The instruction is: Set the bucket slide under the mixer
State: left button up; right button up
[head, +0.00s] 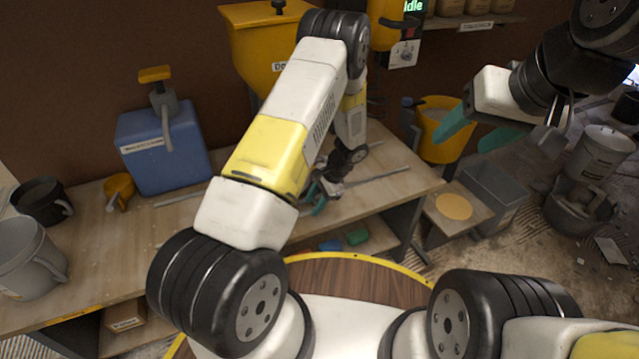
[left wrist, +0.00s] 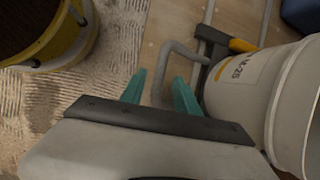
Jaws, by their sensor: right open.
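A low wooden board with a round yellow patch (head: 454,207), which looks like the bucket slide, sits low beside the bench's right end. The yellow mixer (head: 386,22), its display reading "Idle", stands at the top of the head view, partly hidden by my left arm. My left gripper (head: 318,196) is small and partly hidden at the bench's front edge. In the left wrist view its teal fingers (left wrist: 160,78) are apart, with a grey handle of a white container (left wrist: 238,92) showing between them. My right gripper (head: 461,146) is open and empty, in front of a yellow bucket (head: 443,115).
A grey bin (head: 493,190) stands right of the board.

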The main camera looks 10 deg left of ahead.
pick_arm(q)
jog(key=shift+x, duration=1.05)
jog(key=shift+c, duration=0.5)
grip_shut()
